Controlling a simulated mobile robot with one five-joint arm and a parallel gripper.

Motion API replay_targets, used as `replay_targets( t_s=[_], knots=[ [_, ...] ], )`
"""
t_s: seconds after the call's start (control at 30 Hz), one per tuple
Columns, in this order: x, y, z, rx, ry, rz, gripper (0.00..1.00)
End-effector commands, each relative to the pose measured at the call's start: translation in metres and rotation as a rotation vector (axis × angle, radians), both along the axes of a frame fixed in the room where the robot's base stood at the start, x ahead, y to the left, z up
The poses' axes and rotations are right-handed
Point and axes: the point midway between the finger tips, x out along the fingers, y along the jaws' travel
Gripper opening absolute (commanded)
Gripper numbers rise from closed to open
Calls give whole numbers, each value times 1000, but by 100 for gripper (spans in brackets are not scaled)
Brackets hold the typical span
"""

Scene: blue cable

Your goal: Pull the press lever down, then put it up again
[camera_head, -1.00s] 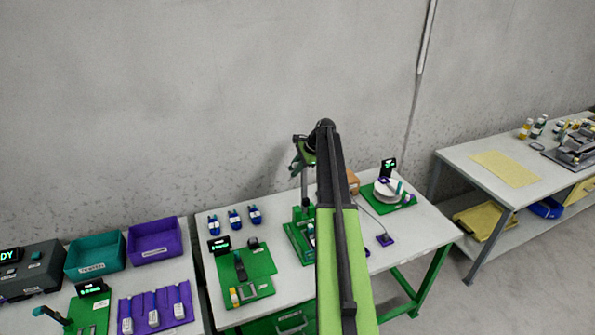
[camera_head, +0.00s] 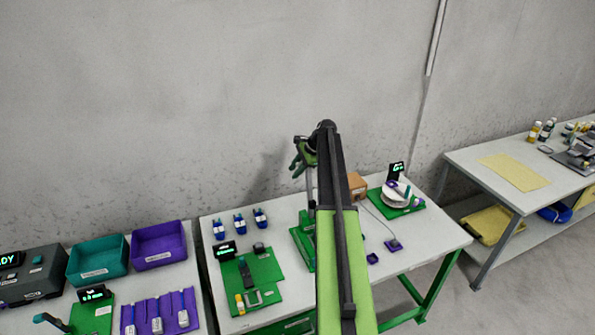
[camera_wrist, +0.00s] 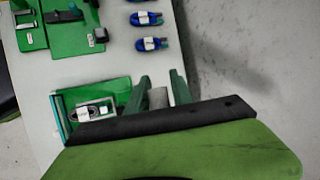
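The press is mostly hidden behind my arm in the head view; its green base (camera_head: 301,243) and a grey post (camera_head: 311,188) show at the arm's left side. My gripper (camera_head: 303,155) is raised above the press, near the post's top. In the wrist view its two green fingers (camera_wrist: 159,88) stand apart with a grey cylinder (camera_wrist: 158,98) seen between them; contact is unclear. I cannot make out the lever for certain.
A green fixture board (camera_head: 265,268) and several blue cable coils (camera_head: 239,223) lie left of the press. A cardboard box (camera_head: 356,186) and a green plate with a white spool (camera_head: 397,195) stand to its right. A wall is behind the bench.

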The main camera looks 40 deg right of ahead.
Motion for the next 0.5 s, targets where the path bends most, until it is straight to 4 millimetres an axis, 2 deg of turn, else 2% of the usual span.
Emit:
replay_targets(
  t_s=[0.03,0.1,0.37,0.5],
  knots=[
    [-1,-2,0,-1,0,-3,35],
    [-2,-4,0,-2,0,-6,41],
    [-4,-7,1,-4,0,-9,41],
    [-9,-11,16,-4,0,-10,41]
  ],
)
